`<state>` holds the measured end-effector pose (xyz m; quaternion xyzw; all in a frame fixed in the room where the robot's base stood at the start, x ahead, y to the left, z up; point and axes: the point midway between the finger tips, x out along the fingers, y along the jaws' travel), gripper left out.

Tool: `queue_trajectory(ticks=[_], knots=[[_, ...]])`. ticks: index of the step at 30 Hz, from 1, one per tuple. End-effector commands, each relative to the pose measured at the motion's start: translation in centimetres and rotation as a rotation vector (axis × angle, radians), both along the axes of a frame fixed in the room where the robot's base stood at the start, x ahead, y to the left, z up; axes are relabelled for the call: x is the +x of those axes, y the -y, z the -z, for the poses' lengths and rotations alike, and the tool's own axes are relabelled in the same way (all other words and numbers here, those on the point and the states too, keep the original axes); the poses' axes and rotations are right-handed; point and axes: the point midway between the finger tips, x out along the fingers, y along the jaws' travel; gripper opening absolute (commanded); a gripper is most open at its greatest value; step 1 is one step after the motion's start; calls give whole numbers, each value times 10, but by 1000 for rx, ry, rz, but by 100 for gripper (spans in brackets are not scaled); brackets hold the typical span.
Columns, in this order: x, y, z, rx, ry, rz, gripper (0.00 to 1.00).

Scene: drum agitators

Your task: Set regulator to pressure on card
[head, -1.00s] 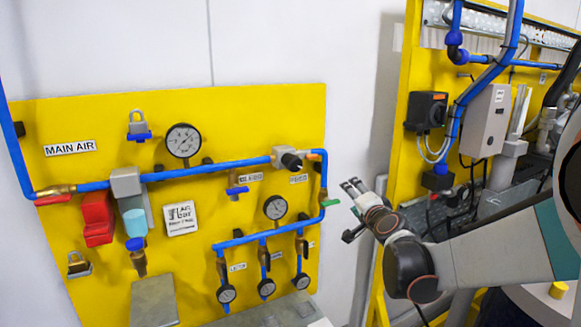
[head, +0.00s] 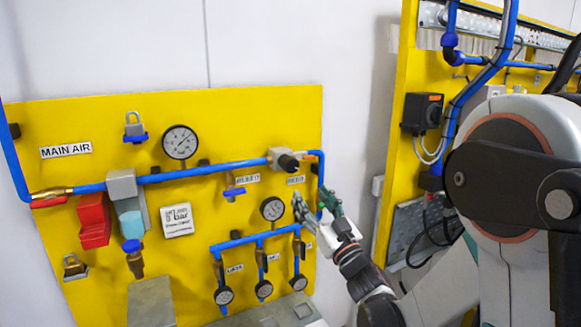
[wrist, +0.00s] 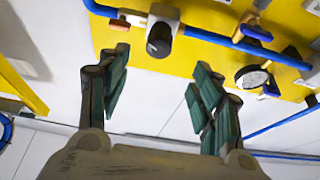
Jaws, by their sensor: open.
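The regulator (head: 284,160), a pale body with a black knob, sits at the right end of the upper blue pipe on the yellow panel. In the wrist view the regulator's black knob (wrist: 160,40) shows beyond the fingertips, between them in the picture. My gripper (head: 316,206) is open and empty, below and to the right of the regulator and apart from it. In the wrist view my gripper (wrist: 160,78) has its two green-padded fingers spread. The white card (head: 177,220) hangs mid-panel; it reads "bar", its number too small to read surely. A dial gauge (head: 272,208) sits below the regulator.
A larger gauge (head: 180,142) is at the panel's upper middle. A red block (head: 94,220) and several small gauges are lower down. Blue pipes (head: 320,170) run close to my gripper. A second yellow frame (head: 403,150) stands at right.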

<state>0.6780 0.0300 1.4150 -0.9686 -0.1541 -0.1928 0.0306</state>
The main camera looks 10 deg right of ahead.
Motion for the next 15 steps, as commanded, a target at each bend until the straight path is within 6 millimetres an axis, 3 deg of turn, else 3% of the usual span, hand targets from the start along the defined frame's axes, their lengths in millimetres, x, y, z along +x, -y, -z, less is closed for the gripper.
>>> queue_trajectory(ticks=[5, 15], knots=[[18, -6, -8, 0, 0, -2, 59], [76, -25, -34, 0, 0, 0, 59]])
